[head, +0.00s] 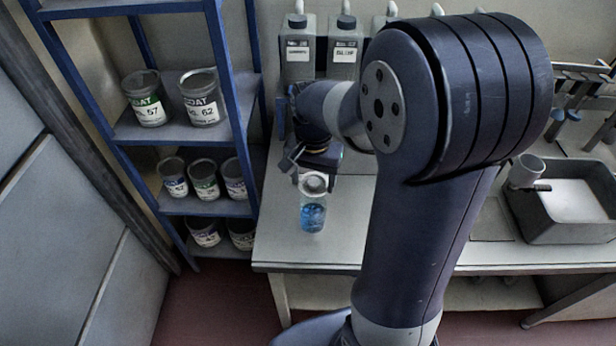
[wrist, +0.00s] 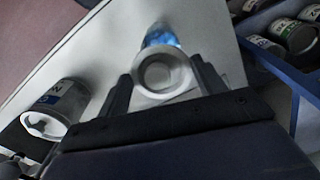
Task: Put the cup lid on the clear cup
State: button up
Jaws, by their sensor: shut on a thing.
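The clear cup (head: 312,215) stands upright on the bench near its front left, with blue contents in its lower part. The pale round cup lid (head: 314,182) is at the top of the cup in the head view. My gripper (head: 317,172) is shut on the lid from behind. In the wrist view the lid (wrist: 160,74) sits between the two fingers of my gripper (wrist: 163,82), and the blue of the cup (wrist: 160,37) shows just beyond it. I cannot tell whether the lid touches the cup's rim.
A blue shelf rack (head: 180,128) with several labelled cans stands left of the bench (head: 290,250). Labelled jugs (head: 298,52) line the back. A grey basin (head: 570,232) is at right. The wrist view shows a pale can (wrist: 57,104) at left.

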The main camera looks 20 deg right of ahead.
jog(key=shift+f+b, duration=2.35)
jog(key=shift+f, duration=0.7)
jog(key=shift+f, duration=0.55)
jog(key=o, duration=1.2)
jog(key=shift+o, duration=0.2)
jog(key=shift+r, duration=0.1)
jog(key=shift+r+p, duration=2.7)
jog(key=shift+r, duration=0.8)
jog(key=shift+f, duration=0.1)
